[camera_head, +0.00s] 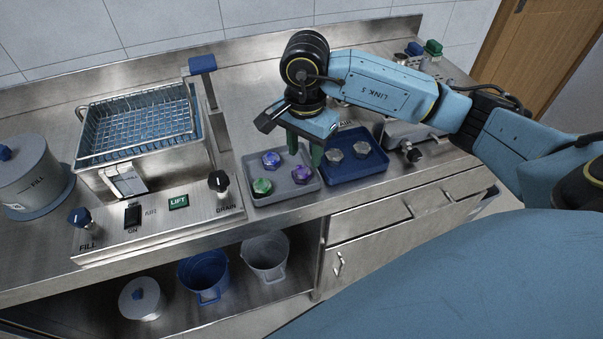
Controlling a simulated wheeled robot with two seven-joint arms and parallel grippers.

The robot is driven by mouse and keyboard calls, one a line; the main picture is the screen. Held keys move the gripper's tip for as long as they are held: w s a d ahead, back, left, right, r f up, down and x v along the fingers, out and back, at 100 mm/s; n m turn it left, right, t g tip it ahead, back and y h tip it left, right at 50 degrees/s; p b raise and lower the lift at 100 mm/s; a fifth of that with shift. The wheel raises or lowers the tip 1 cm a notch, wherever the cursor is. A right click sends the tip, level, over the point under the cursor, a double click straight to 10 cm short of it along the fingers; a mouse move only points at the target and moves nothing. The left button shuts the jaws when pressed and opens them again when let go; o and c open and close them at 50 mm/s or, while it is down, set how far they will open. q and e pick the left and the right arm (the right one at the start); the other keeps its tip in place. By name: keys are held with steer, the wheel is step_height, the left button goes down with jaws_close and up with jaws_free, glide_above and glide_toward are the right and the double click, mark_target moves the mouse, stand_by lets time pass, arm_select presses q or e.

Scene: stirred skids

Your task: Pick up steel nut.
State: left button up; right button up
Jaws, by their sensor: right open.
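Two grey steel nuts lie in the blue tray on the counter: one on the left (335,155) and one on the right (362,149). My right gripper (305,156) hangs over the border between the grey tray and the blue tray (352,177), just left of the left steel nut. Its green fingers are apart with nothing seen between them. Whether the right finger touches anything I cannot tell. The grey tray (287,194) holds a blue nut (271,160), a green nut (262,186) and a purple nut (300,174). My left gripper is not in view.
A steel basin with a wire basket (135,130) and a control panel (160,223) stands on the left. A lidded grey pot (28,180) is at the far left. A metal device (415,133) stands right of the blue tray. Buckets (203,275) sit on the lower shelf.

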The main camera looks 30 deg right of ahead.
mark_target(303, 170)
step_height(303, 170, down, 5)
steer(key=shift+a+r, duration=0.15)
steer(key=shift+r, duration=0.05)
steer(key=shift+f, duration=0.25)
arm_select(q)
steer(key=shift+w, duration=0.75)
arm_select(e)
steer(key=c, duration=0.7)
